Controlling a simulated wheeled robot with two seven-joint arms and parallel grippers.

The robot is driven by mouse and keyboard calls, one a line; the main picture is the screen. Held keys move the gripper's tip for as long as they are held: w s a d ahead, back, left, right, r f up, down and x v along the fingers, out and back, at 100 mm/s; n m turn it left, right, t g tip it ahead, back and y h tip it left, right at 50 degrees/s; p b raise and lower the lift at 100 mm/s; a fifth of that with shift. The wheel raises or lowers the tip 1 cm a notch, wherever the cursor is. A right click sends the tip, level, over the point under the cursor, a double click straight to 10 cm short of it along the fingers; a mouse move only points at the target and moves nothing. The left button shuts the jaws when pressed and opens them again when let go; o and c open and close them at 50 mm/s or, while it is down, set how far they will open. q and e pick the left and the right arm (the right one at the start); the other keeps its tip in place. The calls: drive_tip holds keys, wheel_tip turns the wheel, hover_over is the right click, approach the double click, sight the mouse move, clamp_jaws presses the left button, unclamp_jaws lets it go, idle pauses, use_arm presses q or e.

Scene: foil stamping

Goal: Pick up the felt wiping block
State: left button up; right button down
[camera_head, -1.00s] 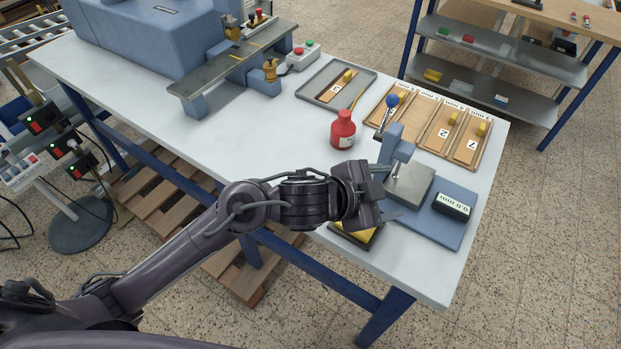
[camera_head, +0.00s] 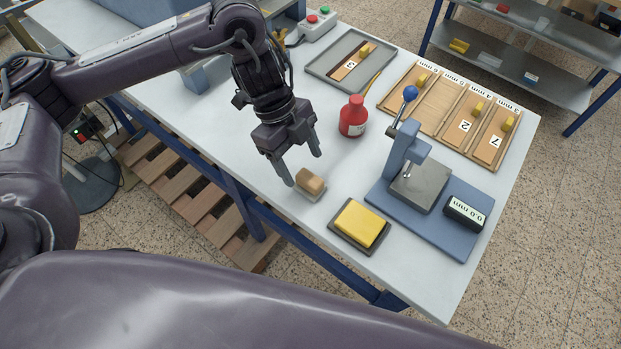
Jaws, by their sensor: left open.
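The felt wiping block (camera_head: 310,183) is a small tan block on a pale base. It sits on the white table near its front edge, left of a yellow pad. My left gripper (camera_head: 304,170) is open and points down just above and behind the block, its two fingers apart and empty. In this view the left fingertip overlaps the block's left side; I cannot tell whether they touch. My right gripper is not in view.
A yellow pad (camera_head: 361,222) in a dark tray lies right of the block. A blue gauge stand (camera_head: 432,204) with an upright lever is farther right. A red bottle (camera_head: 353,117) stands behind the block. A grey tray (camera_head: 322,68) and wooden rack (camera_head: 432,100) lie at the back.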

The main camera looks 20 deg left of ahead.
sight(311, 178)
use_arm(q)
drive_tip(key=shift+x, duration=0.8)
drive_tip(key=p+x, duration=0.1)
drive_tip(key=x, duration=0.3)
drive_tip(key=shift+w+f, duration=0.15)
drive_tip(key=c, duration=1.1)
drive_tip(key=shift+r, duration=0.65)
wheel_tip(311, 178, up, 19)
drive_tip(key=shift+f+p, duration=0.1)
drive_tip(key=shift+p, duration=0.4)
